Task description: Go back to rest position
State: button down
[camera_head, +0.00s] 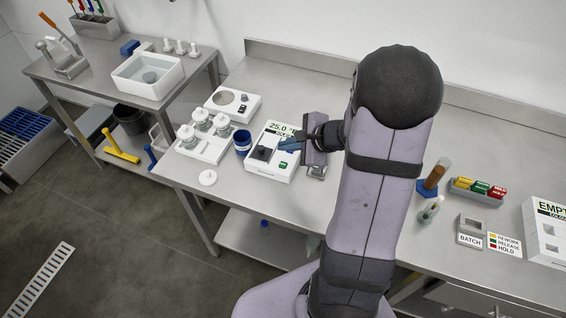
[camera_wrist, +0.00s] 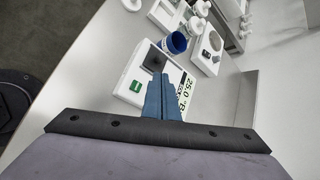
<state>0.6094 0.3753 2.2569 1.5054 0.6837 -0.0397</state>
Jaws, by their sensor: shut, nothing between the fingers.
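My gripper (camera_head: 287,145) is low over the bench, at the white instrument with the "25.0" display (camera_head: 273,164). In the wrist view its blue fingers (camera_wrist: 157,78) are together and hold nothing. The fingertips overlap the instrument's top, near its dark square (camera_wrist: 155,58) and beside its green button (camera_wrist: 136,86). I cannot tell whether they touch it. My arm reaches across the middle of the head view and hides part of the bench behind it.
A blue jar (camera_head: 243,143), a rack of white-capped bottles (camera_head: 204,140) and a loose white lid (camera_head: 208,177) stand left of the instrument. Right of my arm are a tube in a blue stand (camera_head: 433,180), colored blocks (camera_head: 478,189) and a "BATCH" holder (camera_head: 470,238). The bench front is mostly clear.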

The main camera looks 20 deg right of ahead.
dwell(0.6)
jog(key=s+a+f+n+g+h, duration=0.1)
jog(key=s+a+f+n+g, duration=0.15)
jog(key=s+n+g, duration=0.6)
jog(key=s+a+f+n+g, duration=0.1)
jog(key=s+a+f+n, duration=0.2)
jog(key=s, duration=1)
jog(key=w+a+r+n+t+h, duration=0.1)
jog(key=a+r+n+h, duration=0.2)
jog(key=n, duration=0.7)
notch_tip(320, 180, up, 3)
jog(key=shift+a+f, duration=0.15)
jog(key=shift+a, duration=0.7)
jog(key=shift+w, duration=0.1)
